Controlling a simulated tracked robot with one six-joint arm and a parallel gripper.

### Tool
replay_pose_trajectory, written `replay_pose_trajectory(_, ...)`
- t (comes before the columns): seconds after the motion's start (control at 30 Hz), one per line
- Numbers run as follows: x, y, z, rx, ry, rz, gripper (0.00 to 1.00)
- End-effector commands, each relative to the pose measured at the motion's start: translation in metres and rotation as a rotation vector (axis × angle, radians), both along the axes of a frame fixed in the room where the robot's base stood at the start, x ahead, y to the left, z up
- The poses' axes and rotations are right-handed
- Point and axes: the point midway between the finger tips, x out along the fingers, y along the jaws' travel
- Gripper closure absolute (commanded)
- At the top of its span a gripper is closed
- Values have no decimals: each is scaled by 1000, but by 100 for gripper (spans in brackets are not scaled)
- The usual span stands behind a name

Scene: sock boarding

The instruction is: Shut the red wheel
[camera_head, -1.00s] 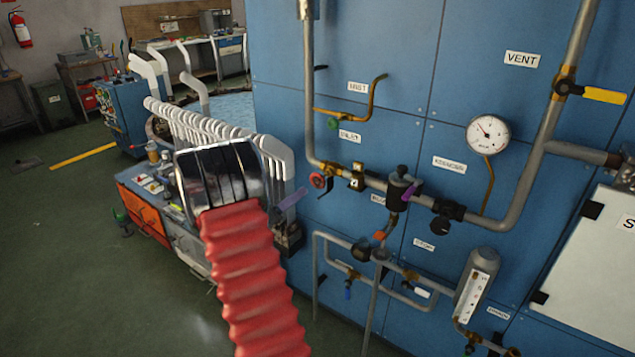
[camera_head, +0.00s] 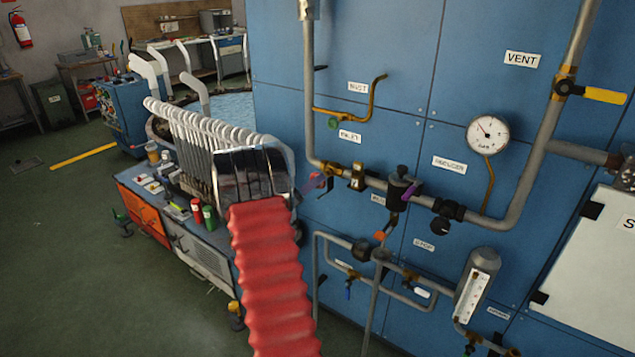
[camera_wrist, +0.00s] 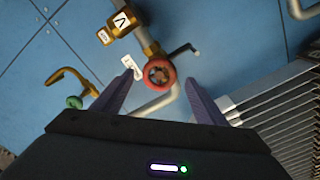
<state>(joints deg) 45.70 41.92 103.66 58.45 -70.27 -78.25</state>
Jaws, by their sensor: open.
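The red wheel (camera_wrist: 159,73) is a small round handwheel on the pipe by the blue panel. In the wrist view it lies ahead of my open gripper (camera_wrist: 160,88), between the two purple fingertips and apparently beyond them. In the head view my gripper (camera_head: 306,186) reaches in from the left beside the wheel. The wheel (camera_head: 319,179) is partly covered there by a purple finger. I cannot tell from either view whether a finger touches it. Nothing is held.
A brass valve body (camera_head: 357,176) sits right of the wheel on the grey pipe. A green knob (camera_head: 332,123) on a brass pipe is above. A row of white boarding forms (camera_head: 188,130) stands left, close to my arm. A gauge (camera_head: 487,133) hangs further right.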

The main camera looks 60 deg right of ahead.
Motion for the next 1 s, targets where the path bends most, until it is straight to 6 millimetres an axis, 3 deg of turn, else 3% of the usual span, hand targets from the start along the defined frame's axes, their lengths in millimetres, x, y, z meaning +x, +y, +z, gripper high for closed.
replay_pose_trajectory(0.3,-7,-39,0,0,0,-1,34)
replay_pose_trajectory(0.67,-7,-44,0,0,0,0,34)
replay_pose_trajectory(1.0,-7,-44,0,0,0,0,57)
